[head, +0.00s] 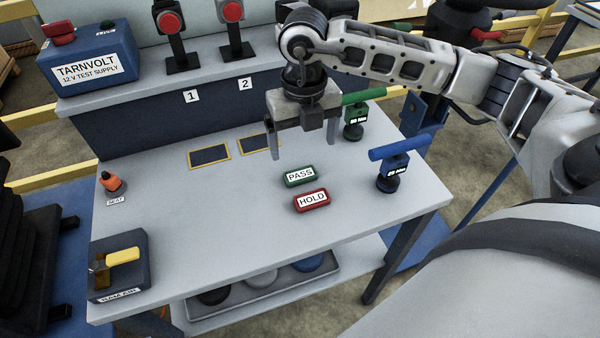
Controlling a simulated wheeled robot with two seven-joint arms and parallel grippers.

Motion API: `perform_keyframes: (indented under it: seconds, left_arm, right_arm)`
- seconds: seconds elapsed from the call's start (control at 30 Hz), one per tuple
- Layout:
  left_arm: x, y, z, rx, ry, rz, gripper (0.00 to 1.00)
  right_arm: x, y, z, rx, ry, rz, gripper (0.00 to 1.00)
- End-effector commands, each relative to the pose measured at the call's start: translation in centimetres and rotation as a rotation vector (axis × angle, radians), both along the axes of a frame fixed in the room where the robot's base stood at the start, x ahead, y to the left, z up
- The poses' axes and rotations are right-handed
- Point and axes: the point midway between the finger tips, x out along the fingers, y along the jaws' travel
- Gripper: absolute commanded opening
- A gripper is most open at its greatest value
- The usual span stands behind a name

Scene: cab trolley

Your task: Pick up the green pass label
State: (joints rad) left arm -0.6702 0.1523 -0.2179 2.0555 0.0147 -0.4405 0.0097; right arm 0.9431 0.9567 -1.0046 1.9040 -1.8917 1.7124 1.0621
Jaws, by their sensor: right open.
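The green pass label (300,176) is a small green-rimmed block with a white face reading PASS. It lies flat on the grey table top, just behind the red HOLD label (312,201). My right gripper (303,150) comes in from the upper right and points down. Its two fingers are spread apart with nothing between them. It is above and a little behind the pass label, apart from it. My left gripper is out of view.
A green-handled tool (355,120) and a blue-handled tool (391,170) stand to the right. Two dark yellow-edged pads (210,156) lie behind. The table's middle left (180,210) is clear.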

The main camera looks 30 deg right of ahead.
Motion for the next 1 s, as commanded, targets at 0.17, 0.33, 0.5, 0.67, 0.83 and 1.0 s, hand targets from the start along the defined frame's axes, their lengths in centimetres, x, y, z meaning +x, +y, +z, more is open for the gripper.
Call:
perform_keyframes:
  seconds: [0.17, 0.33, 0.5, 0.67, 0.83, 1.0]
  left_arm:
    - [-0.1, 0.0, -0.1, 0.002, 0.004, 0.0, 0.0]
    - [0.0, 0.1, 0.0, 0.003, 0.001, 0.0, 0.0]
    - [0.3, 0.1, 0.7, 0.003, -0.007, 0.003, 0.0]
    - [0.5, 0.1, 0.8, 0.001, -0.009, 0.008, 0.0]
    - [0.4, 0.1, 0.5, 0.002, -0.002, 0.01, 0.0]
    - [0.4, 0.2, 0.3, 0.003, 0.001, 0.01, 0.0]
  right_arm:
    - [0.0, 0.0, -3.1, 0.002, 0.003, 0.0, 0.89]
    - [0.0, 0.0, -4.2, 0.002, 0.001, 0.001, 0.89]
    - [0.6, 0.0, -6.0, 0.004, 0.003, 0.001, 0.89]
    - [1.0, -0.1, -8.4, 0.004, 0.003, 0.002, 0.89]
    - [1.0, -0.1, -9.3, 0.003, -0.001, 0.003, 0.89]
    - [1.0, -0.1, -9.3, 0.004, -0.001, 0.003, 0.89]
